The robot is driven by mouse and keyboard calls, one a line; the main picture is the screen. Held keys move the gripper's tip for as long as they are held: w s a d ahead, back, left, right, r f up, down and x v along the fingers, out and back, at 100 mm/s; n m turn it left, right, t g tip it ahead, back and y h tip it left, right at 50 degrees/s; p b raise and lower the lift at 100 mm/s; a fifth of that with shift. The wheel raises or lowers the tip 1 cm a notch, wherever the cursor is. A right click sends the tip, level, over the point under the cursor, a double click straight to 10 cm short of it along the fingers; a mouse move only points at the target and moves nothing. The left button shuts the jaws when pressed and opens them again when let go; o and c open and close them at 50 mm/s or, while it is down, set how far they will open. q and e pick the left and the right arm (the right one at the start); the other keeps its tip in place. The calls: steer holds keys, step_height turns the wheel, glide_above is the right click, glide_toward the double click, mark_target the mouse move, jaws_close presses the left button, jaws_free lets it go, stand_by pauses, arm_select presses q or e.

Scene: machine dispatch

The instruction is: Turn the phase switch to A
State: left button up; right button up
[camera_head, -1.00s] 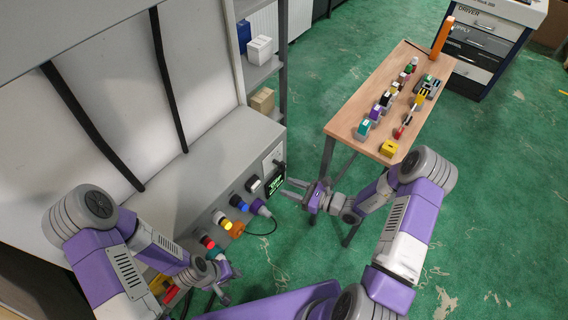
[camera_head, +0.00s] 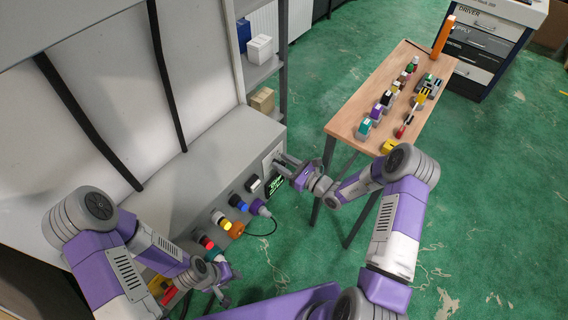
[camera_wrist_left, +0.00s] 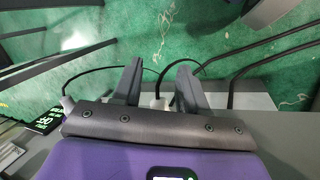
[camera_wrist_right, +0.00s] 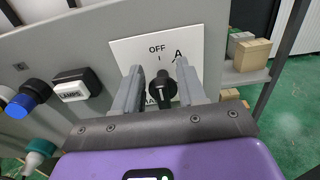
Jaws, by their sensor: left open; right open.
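The phase switch is a black rotary knob (camera_wrist_right: 162,90) on a white plate (camera_wrist_right: 204,42). In the right wrist view the plate reads OFF at top and A to its upper right; lower lettering is partly hidden. The knob stands roughly upright between the fingers of my right gripper (camera_wrist_right: 160,82), which is open around it. I cannot tell whether the fingers touch it. In the head view my right gripper (camera_head: 284,167) is at the panel's right end and covers most of the switch. My left gripper (camera_head: 229,284) is open and empty, low in front of the panel's left part.
Left of the switch are a LAMPS button (camera_wrist_right: 72,90), a blue knob (camera_wrist_right: 30,97) and a green-lit display (camera_head: 274,184). A yellow knob (camera_head: 221,220) and a red one (camera_head: 206,242) sit further left. A wooden table (camera_head: 352,118) with several coloured parts stands behind my right arm.

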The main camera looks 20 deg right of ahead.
steer(key=shift+c, duration=0.3)
steer(key=c, duration=0.6)
steer(key=shift+c, duration=0.2)
steer(key=shift+d+m, duration=0.1)
steer(key=shift+m, duration=0.3)
steer(key=m+p, duration=0.2)
steer(key=m, duration=0.1)
steer(key=shift+w+d+m, duration=0.2)
steer(key=shift+m, duration=0.1)
steer(key=shift+w+d+f+m+p, duration=0.15)
steer(key=shift+m+p, duration=0.2)
steer(key=shift+m, duration=0.75)
steer(key=shift+d+f+m+p, duration=0.15)
steer(key=shift+m+p, duration=0.2)
steer(key=shift+m, duration=0.75)
